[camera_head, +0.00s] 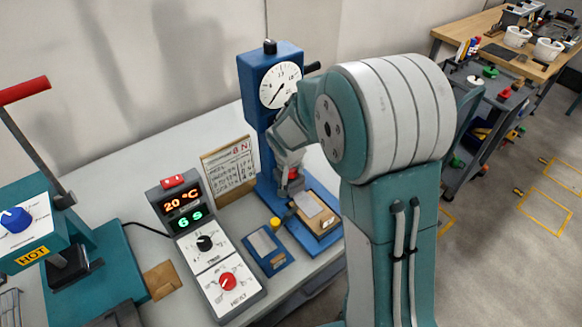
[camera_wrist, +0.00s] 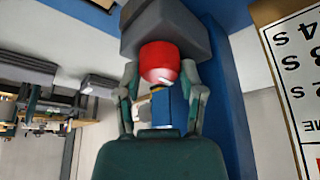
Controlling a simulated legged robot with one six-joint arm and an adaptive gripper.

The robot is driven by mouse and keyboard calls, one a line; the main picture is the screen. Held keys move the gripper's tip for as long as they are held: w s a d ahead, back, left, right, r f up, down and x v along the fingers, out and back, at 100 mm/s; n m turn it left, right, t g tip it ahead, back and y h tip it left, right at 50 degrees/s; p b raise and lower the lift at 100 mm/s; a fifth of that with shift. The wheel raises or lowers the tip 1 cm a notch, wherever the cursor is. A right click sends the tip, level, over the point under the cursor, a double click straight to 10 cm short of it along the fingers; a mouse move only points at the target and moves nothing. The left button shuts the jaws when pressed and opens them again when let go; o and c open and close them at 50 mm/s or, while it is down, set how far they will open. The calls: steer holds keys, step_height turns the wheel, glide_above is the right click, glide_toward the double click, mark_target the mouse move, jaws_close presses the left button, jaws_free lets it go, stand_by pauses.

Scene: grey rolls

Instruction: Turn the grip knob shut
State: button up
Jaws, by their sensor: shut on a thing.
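The grip knob (camera_wrist: 160,62) is red with a small white mark and sits under a grey block of the blue tester stand (camera_head: 264,140). In the head view the knob (camera_head: 293,174) shows only as a small red patch, mostly hidden by my gripper. My gripper (camera_wrist: 163,80) reaches it with one finger on each side and is shut on it. In the head view my gripper (camera_head: 288,162) is at the stand's column, below the round dial (camera_head: 280,84). A blue part shows behind the knob in the wrist view.
A wooden block with a grey plate (camera_head: 318,214) lies on the stand's base, below my gripper. A printed card (camera_head: 231,168) stands left of the column. A control box (camera_head: 205,245) and a hot press (camera_head: 75,265) stand further left. My arm hides the right side.

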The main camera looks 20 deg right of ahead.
steer(key=m+g+h, duration=0.1)
steer(key=m, duration=0.3)
steer(key=shift+f, duration=0.1)
steer(key=shift+a+m+g+h, duration=0.1)
steer(key=shift+m+g+h, duration=0.4)
steer(key=shift+m, duration=1.1)
steer(key=o, duration=1.2)
steer(key=shift+c, duration=0.2)
steer(key=shift+a, duration=0.1)
steer(key=v, duration=0.7)
steer(key=shift+a, duration=0.25)
